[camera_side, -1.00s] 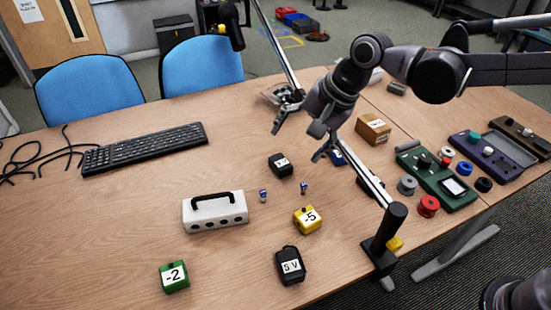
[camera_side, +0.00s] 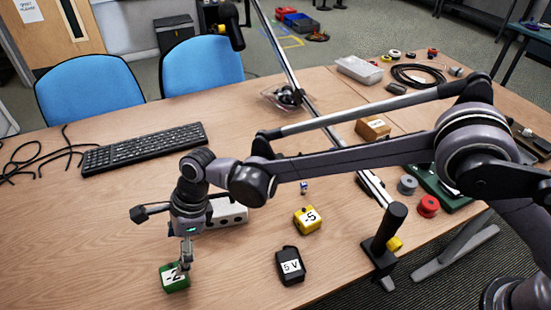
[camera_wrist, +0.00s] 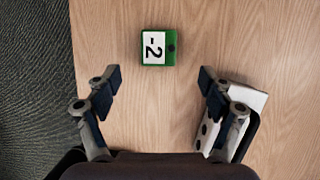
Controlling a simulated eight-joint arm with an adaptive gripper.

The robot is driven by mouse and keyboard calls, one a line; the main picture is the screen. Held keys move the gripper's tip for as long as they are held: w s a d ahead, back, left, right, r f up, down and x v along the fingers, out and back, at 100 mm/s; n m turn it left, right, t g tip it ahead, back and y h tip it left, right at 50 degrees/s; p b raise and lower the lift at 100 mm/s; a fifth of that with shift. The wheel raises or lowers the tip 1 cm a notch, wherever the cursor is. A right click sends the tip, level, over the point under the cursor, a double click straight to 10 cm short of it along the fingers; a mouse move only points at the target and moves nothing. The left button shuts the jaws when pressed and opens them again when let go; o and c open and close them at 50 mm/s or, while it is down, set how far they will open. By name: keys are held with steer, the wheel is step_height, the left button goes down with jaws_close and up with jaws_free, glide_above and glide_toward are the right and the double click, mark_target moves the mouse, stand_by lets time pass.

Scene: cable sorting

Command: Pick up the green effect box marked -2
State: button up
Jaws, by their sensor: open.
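The green effect box marked -2 (camera_side: 173,280) sits on the table near its front left edge. In the side view my gripper (camera_side: 187,260) is above and just behind it, pointing down, and a finger hides part of the label. In the wrist view the green box (camera_wrist: 158,46) lies ahead of my gripper (camera_wrist: 160,85), centred between the two spread fingers and beyond their tips. My gripper is open and empty. I cannot tell its exact height above the box.
The white box with a black handle (camera_side: 229,215) stands close behind my gripper; it shows beside the right finger in the wrist view (camera_wrist: 250,97). A yellow box marked -5 (camera_side: 307,220) and a black 5 V box (camera_side: 290,266) stand to the right. A keyboard (camera_side: 145,148) lies behind.

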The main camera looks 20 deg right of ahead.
mark_target(173, 273)
steer(key=x, duration=0.9)
steer(key=shift+a+f, duration=0.15)
steer(key=shift+f, duration=0.2)
steer(key=c, duration=1.4)
